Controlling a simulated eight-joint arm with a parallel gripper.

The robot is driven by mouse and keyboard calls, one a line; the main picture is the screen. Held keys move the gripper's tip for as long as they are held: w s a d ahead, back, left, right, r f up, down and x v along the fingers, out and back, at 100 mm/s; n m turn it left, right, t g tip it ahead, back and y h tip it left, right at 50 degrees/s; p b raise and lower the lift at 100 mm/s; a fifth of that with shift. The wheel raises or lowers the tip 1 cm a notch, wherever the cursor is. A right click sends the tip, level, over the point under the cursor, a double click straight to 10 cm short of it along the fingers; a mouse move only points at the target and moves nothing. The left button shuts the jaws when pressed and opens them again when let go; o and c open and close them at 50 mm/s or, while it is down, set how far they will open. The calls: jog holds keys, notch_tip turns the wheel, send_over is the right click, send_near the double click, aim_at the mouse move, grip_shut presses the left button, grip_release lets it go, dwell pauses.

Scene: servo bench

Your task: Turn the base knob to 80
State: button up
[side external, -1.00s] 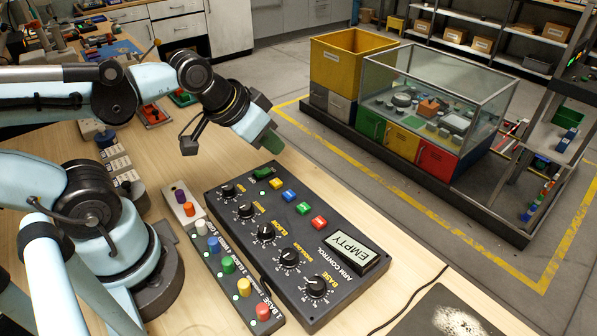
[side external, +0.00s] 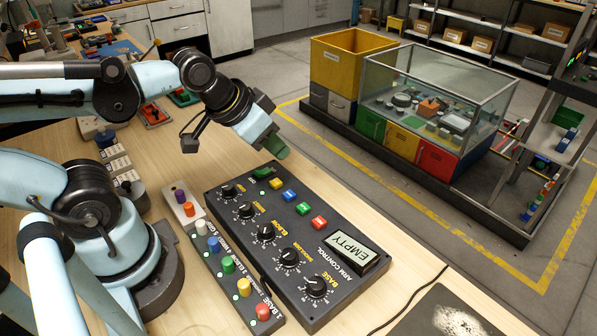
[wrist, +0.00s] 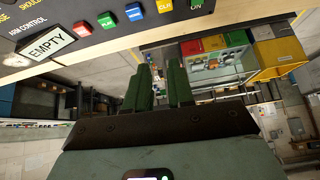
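The base knob (side external: 316,287) is a black dial with a white scale, at the near end of the black control panel (side external: 225,215) in the side view. Its exact setting is too small to read. The panel's display (side external: 350,248) reads EMPTY and also shows in the wrist view (wrist: 52,46). My gripper (side external: 277,149) hangs in the air near the panel's far end, well away from the base knob. In the wrist view its two dark green fingers (wrist: 159,85) stand apart with an empty gap. The base knob is not visible there.
Several other knobs, among them the elbow knob (side external: 265,232), line the panel. Coloured buttons (side external: 289,195) sit beside them. A strip of coloured pegs (side external: 228,264) lies along the panel's left side. A glass-topped case (side external: 430,90) stands on the floor beyond the bench.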

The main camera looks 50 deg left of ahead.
jog(key=o, duration=0.5)
jog(key=d+m, duration=0.1)
jog(key=d+m+g, duration=0.1)
jog(key=d+m, duration=0.3)
jog(key=shift+s+r+h, duration=0.1)
jog(key=shift+r+h, duration=0.3)
jog(key=shift+o, duration=0.2)
jog(key=s+d+m+g, duration=0.1)
jog(key=d+m+g, duration=0.1)
jog(key=d+m, duration=0.4)
jog(key=shift+s+d+r+m+g, duration=0.3)
jog(key=shift+r+m, duration=0.15)
jog(key=shift+m, duration=0.15)
jog(key=r+m+g+y, duration=0.1)
jog(key=m+g, duration=0.2)
jog(key=m, duration=0.8)
send_over(317, 283)
jog(key=shift+m, duration=0.4)
notch_tip(317, 283, down, 12)
jog(key=shift+r, duration=0.15)
grip_shut()
